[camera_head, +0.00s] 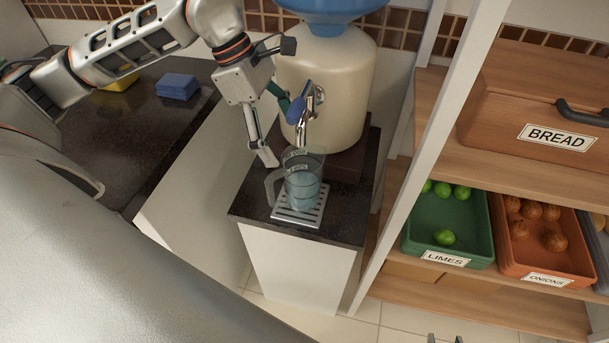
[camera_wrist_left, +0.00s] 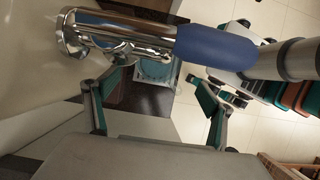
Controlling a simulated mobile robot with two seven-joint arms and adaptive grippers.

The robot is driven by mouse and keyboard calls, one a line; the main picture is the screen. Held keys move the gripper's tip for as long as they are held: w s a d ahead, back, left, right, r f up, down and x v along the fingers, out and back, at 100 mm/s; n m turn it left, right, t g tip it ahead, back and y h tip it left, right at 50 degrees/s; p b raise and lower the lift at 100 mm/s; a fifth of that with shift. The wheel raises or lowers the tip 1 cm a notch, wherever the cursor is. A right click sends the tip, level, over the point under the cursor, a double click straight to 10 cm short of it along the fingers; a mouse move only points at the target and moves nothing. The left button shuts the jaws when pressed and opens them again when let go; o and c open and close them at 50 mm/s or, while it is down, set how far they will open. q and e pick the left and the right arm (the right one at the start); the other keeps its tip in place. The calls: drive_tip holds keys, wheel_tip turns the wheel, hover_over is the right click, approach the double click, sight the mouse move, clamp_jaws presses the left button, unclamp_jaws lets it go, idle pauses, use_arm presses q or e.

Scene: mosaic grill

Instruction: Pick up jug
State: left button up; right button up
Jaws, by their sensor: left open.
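The clear jug (camera_head: 305,187) stands upright on a slatted metal drip tray (camera_head: 299,218), under the tap of a large cream dispenser (camera_head: 340,85). It looks part-filled with bluish liquid, and its handle faces left. My left gripper (camera_head: 279,132) is open, just above and left of the jug, beside the tap, with no visible grip on anything. In the left wrist view the jug (camera_wrist_left: 155,68) shows between the spread fingers, partly hidden by the chrome tap and its blue lever (camera_wrist_left: 215,47). Only small tips of my right gripper (camera_head: 445,339) appear at the head view's bottom edge.
The tap (camera_head: 302,112) sticks out close to my left gripper. A shelf post (camera_head: 430,150) rises right of the stand, with a lime crate (camera_head: 448,215) and onion crate (camera_head: 545,262) beyond. Blue sponges (camera_head: 177,86) lie on the dark counter at left.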

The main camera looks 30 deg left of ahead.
sight(296, 157)
use_arm(q)
drive_tip(key=shift+w+x, duration=0.2)
drive_tip(key=shift+x, duration=3.3)
drive_tip(key=shift+d+r, duration=0.1)
drive_tip(key=c, duration=2.2)
